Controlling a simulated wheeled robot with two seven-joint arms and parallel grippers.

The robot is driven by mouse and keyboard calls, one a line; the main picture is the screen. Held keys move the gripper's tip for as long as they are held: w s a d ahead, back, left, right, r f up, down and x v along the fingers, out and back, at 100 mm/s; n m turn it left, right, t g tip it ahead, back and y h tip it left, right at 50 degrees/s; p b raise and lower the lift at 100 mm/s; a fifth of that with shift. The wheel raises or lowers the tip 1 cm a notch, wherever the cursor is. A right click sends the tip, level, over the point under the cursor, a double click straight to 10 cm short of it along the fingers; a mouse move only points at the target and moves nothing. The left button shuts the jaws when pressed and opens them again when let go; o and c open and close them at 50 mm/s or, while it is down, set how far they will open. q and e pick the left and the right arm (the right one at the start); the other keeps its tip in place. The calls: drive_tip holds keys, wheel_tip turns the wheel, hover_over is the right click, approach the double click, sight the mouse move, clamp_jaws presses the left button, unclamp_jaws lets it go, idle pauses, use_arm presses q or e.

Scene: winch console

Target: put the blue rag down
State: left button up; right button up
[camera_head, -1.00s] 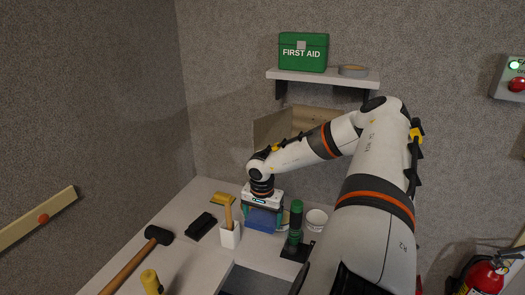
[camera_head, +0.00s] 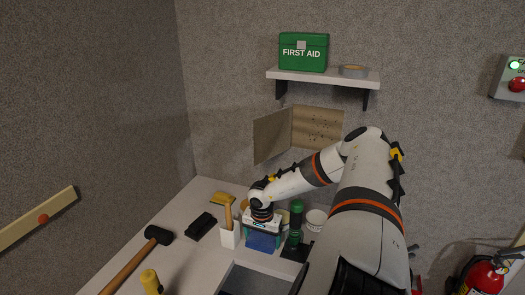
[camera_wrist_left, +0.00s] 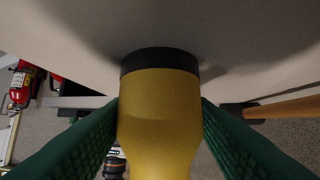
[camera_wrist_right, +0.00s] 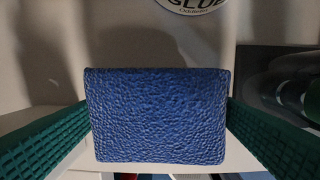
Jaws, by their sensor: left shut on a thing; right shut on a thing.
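The blue rag (camera_head: 263,242) is a folded block low over the far part of the pale worktop (camera_head: 185,260). My right gripper (camera_head: 262,236) points down and is shut on it. In the right wrist view the blue rag (camera_wrist_right: 155,115) fills the space between the green fingers. I cannot tell whether its underside touches the worktop. In the left wrist view my left gripper (camera_wrist_left: 160,105) is shut on a yellow cylinder with a black band (camera_wrist_left: 160,120). A yellow object (camera_head: 150,282) shows at the bottom of the head view.
A white holder with a wooden handle (camera_head: 229,237) stands close left of the rag. A black block (camera_head: 201,226) and a mallet (camera_head: 157,235) lie left. A grey tray (camera_head: 232,275) is nearer.

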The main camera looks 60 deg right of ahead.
sight(262, 241)
drive_tip(key=shift+f, duration=0.45)
drive_tip(key=o, duration=0.9)
drive_tip(key=shift+c, duration=0.2)
wheel_tip(262, 241, up, 13)
drive_tip(key=a, duration=0.1)
drive_tip(key=shift+s, duration=0.15)
drive_tip(key=shift+r, duration=0.1)
